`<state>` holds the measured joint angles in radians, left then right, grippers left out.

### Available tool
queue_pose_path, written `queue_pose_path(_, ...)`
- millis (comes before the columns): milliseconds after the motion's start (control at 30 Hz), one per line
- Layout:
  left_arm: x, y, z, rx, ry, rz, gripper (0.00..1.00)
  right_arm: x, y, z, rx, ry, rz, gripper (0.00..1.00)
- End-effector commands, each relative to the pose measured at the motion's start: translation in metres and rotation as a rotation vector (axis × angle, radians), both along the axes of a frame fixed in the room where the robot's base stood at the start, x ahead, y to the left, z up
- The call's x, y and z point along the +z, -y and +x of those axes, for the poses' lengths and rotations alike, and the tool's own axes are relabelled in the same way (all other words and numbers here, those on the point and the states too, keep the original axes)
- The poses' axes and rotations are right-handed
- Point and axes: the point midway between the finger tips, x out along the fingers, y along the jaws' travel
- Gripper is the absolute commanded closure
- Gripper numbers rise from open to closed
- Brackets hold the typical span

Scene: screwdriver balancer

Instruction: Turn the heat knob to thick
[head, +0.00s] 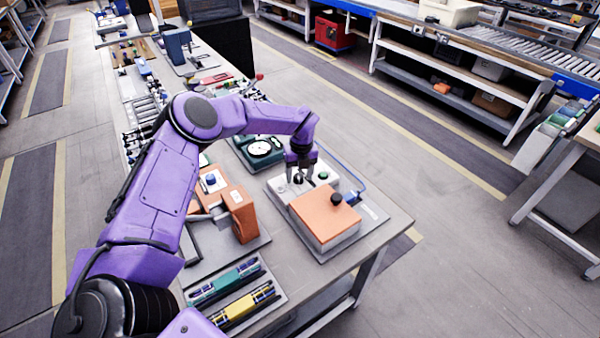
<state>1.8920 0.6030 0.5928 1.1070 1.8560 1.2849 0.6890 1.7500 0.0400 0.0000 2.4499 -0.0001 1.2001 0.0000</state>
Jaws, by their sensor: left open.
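A white and orange device (325,215) sits on a grey base plate near the right end of the workbench. Its white panel carries a small dark knob (297,180) and a green button (323,175). A larger black knob (336,199) stands on its orange top. No thickness marks are readable, so I cannot tell the knob's setting. My left gripper (302,178) is open and points down over the white panel, its fingers around or just beside the small knob. I cannot tell whether it touches. My right gripper is out of view.
An orange clamp-like device (240,213) stands left of the white device. Trays of green and yellow tools (240,308) lie at the front. The bench (390,222) is bare at its right corner.

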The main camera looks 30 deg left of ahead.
Motion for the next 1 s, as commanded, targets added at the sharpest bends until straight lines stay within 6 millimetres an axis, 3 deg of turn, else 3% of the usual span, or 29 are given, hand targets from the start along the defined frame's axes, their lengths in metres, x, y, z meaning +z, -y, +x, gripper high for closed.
queue_pose_path(67, 0.000, 0.000, 0.000, 0.001, 0.000, 0.000, 0.39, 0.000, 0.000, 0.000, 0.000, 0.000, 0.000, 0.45)
queue_pose_path(233, 0.000, -0.001, -0.001, 0.001, -0.001, 0.001, 0.91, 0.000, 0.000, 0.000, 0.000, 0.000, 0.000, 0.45)
queue_pose_path(267, 0.000, -0.001, -0.001, 0.001, -0.001, 0.001, 0.95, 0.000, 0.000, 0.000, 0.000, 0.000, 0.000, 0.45)
queue_pose_path(667, -0.002, 0.000, -0.001, -0.051, -0.003, 0.000, 0.95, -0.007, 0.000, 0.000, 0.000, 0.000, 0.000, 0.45)
queue_pose_path(1000, -0.004, 0.000, -0.001, -0.296, -0.001, -0.001, 0.95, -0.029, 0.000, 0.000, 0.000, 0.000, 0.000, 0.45)
